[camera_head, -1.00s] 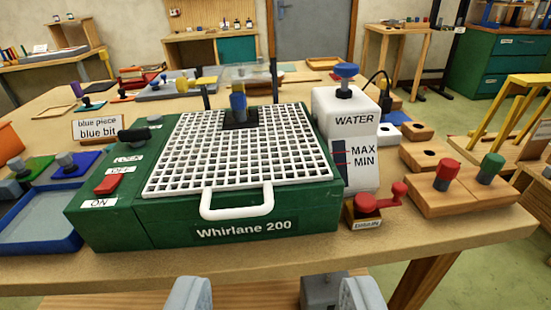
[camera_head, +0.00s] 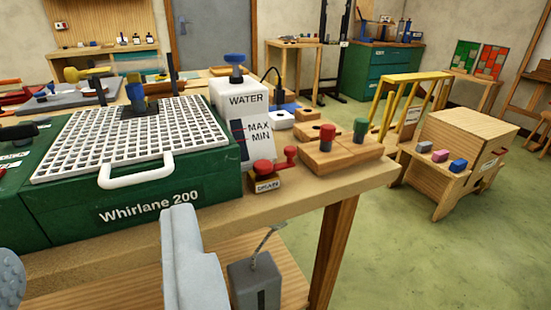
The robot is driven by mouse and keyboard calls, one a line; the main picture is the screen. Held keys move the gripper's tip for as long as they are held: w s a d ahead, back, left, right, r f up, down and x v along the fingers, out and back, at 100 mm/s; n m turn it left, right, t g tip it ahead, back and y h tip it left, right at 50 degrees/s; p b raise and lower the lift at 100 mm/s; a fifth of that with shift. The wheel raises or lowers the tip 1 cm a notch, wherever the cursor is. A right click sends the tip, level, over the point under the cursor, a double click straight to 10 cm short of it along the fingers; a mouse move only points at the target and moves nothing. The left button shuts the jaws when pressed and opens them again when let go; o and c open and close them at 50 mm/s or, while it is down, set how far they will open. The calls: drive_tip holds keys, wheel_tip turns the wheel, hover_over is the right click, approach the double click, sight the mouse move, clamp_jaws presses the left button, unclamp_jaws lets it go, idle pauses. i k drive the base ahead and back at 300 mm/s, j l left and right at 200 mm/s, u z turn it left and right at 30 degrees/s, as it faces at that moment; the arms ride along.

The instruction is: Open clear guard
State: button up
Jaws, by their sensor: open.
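The green Whirlane 200 machine (camera_head: 150,207) stands on the bench at the left, with a white grid top (camera_head: 130,140) and a white front handle (camera_head: 136,176). I cannot clearly make out a clear guard. Two dark posts rise at the back of the grid, the right one (camera_head: 172,75) beside a blue-topped bit (camera_head: 136,97). My gripper (camera_head: 95,245) is open and empty, its fingers wide apart at the bottom left. It appears in front of the machine and apart from it; the left finger is mostly cut off by the frame.
A white water tank (camera_head: 240,105) with a blue knob stands at the machine's right. A red drain valve (camera_head: 264,168) and wooden blocks with red and green pegs (camera_head: 340,150) are near the bench's right end. Green floor (camera_head: 400,240) is open to the right.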

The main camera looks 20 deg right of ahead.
sight(71, 75)
drive_tip(key=i+j+z, duration=0.1)
drive_tip(key=j+z, duration=0.35)
drive_tip(key=j, duration=1.1)
drive_tip(key=k+j, duration=0.15)
drive_tip(key=j, duration=0.2)
drive_tip(key=k+j+z, duration=0.1)
drive_tip(key=j, duration=0.3)
drive_tip(key=i+l, duration=0.15)
drive_tip(key=l, duration=0.15)
drive_tip(key=i+l, duration=0.15)
drive_tip(key=l, duration=0.1)
